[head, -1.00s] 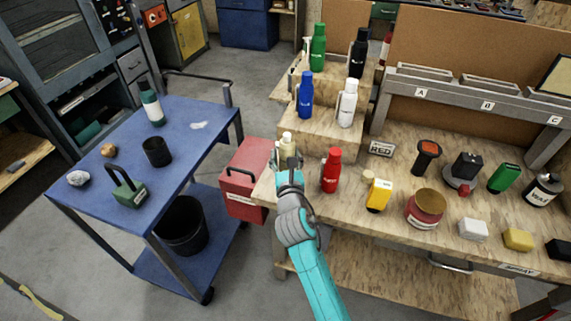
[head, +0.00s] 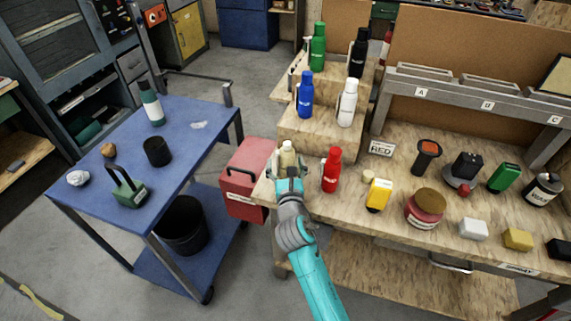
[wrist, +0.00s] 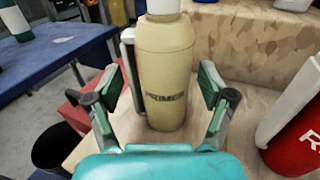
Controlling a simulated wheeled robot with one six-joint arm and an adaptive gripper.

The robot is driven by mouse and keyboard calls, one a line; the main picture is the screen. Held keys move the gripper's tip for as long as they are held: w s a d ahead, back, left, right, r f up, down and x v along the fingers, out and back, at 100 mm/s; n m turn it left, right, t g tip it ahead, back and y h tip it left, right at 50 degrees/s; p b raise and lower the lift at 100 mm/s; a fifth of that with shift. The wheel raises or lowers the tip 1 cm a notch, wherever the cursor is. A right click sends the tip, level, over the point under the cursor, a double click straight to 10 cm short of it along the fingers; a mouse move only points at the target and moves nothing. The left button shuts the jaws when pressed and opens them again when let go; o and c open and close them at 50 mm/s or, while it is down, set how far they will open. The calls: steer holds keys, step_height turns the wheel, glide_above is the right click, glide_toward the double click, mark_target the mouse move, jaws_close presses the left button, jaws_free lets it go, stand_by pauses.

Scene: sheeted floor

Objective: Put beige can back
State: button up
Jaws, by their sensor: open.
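The beige can (wrist: 165,75), labelled PRIMER, stands upright on the wooden bench at its left end. In the head view it shows just beyond my gripper, with its upper part (head: 287,153) visible and its base hidden. My gripper (head: 288,168) is open. In the wrist view its two fingers (wrist: 168,92) stand to the left and right of the can, with gaps on both sides. The red bottle (head: 331,170) stands just right of my gripper, and its side also shows at the right edge of the wrist view (wrist: 295,125).
A stepped wooden stand (head: 315,136) behind the can holds blue, white, green and black bottles. A small sign reading RED (head: 382,148) stands right of it. A yellow bottle (head: 378,195) and several other items fill the bench. A blue cart (head: 185,125) is at left.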

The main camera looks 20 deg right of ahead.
steer(key=shift+r, duration=0.1)
steer(key=v, duration=1.2)
steer(key=s+f+m+g+y, duration=0.1)
steer(key=s+f+m, duration=0.25)
steer(key=s, duration=0.35)
steer(key=s+d+f+m+y, duration=0.1)
steer(key=s+f+m+y, duration=0.15)
steer(key=s+m, duration=0.3)
steer(key=s+f+m+g, duration=0.1)
steer(key=s+f+m, duration=0.25)
steer(key=s, duration=0.35)
steer(key=s+d+r+m, duration=0.1)
steer(key=s+r+m, duration=0.2)
steer(key=s+m, duration=0.7)
steer(key=s+r+m, duration=0.3)
steer(key=s+m, duration=0.8)
steer(key=s, duration=0.1)
steer(key=shift+d+r+g, duration=0.35)
steer(key=shift+g, duration=0.05)
